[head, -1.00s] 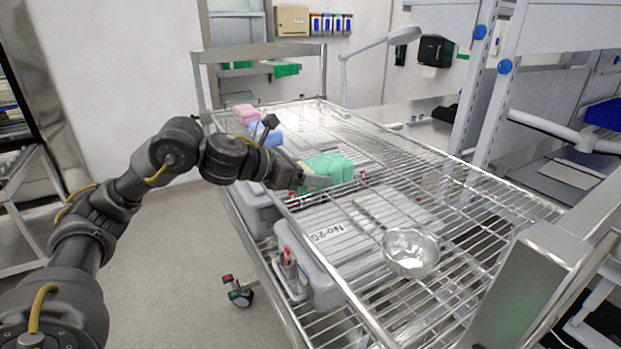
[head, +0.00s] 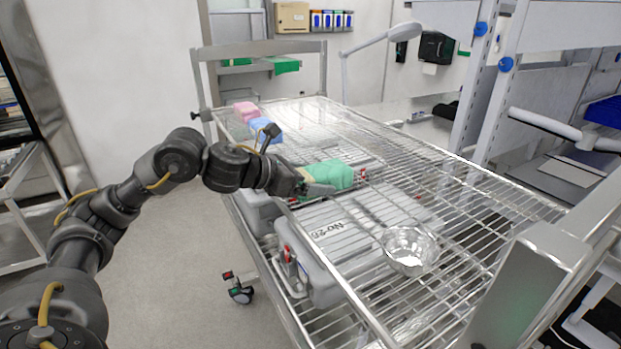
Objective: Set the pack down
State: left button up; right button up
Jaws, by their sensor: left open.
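The green pack (head: 334,174) is on the wire top shelf of the cart (head: 455,205), near its left edge. It looks level and resting on the wires, though its underside is partly hidden. My left gripper (head: 318,188) comes in from the left with its fingers at the pack's near left side. The gripper is open; I cannot tell whether a finger still touches the pack. My right gripper is not in view.
A blue pack (head: 265,129) and a pink pack (head: 245,111) lie farther back on the shelf. A metal bowl (head: 411,251) stands on the wires nearer me. Grey bins (head: 318,262) sit below the shelf. The wires right of the green pack are free.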

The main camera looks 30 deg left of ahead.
pick_arm(q)
jog(key=shift+r, duration=0.1)
jog(key=shift+r, duration=0.15)
jog(key=b+v, duration=0.3)
jog(key=v, duration=0.9)
jog(key=shift+b, duration=0.35)
jog(key=shift+d, duration=0.1)
